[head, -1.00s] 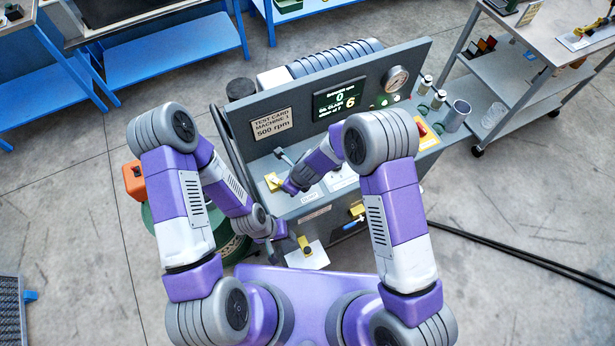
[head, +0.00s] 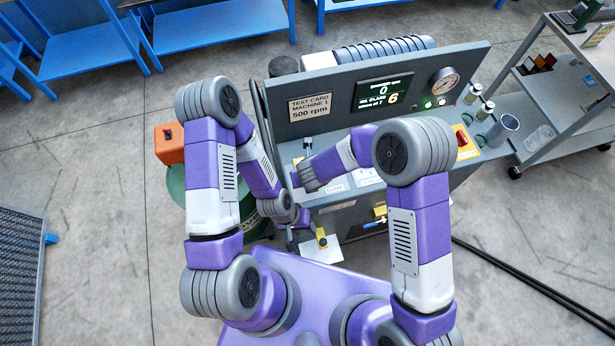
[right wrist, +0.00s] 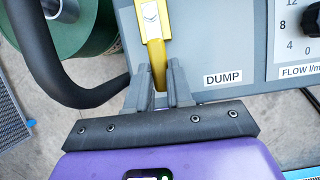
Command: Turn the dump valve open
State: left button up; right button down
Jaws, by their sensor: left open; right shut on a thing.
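The dump valve's yellow handle (right wrist: 153,28) stands up the right wrist view, to the left of the white DUMP label (right wrist: 223,78) on the grey panel. My right gripper (right wrist: 160,88) is shut on the handle's lower end, one grey finger on each side of it. In the head view my right gripper (head: 298,180) is at the left end of the machine's console, and my own arm mostly hides the handle there. My left gripper (head: 303,238) is open and low in front of the machine, near a yellow piece (head: 320,238) above a white sheet.
The machine's upright panel (head: 420,80) bears a test card, a display and a gauge. A black hose (right wrist: 60,85) curves close by the right gripper's left. A green drum (head: 176,190) and orange box (head: 170,143) stand left. A grey cart (head: 560,95) stands right.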

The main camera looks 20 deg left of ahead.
dwell(0.3)
jog(key=c, duration=1)
grip_release()
jog(key=p+v, duration=0.1)
jog(key=v, duration=0.6)
jog(key=shift+r+p, duration=0.3)
jog(key=shift+p, duration=0.05)
jog(key=shift+s, duration=0.1)
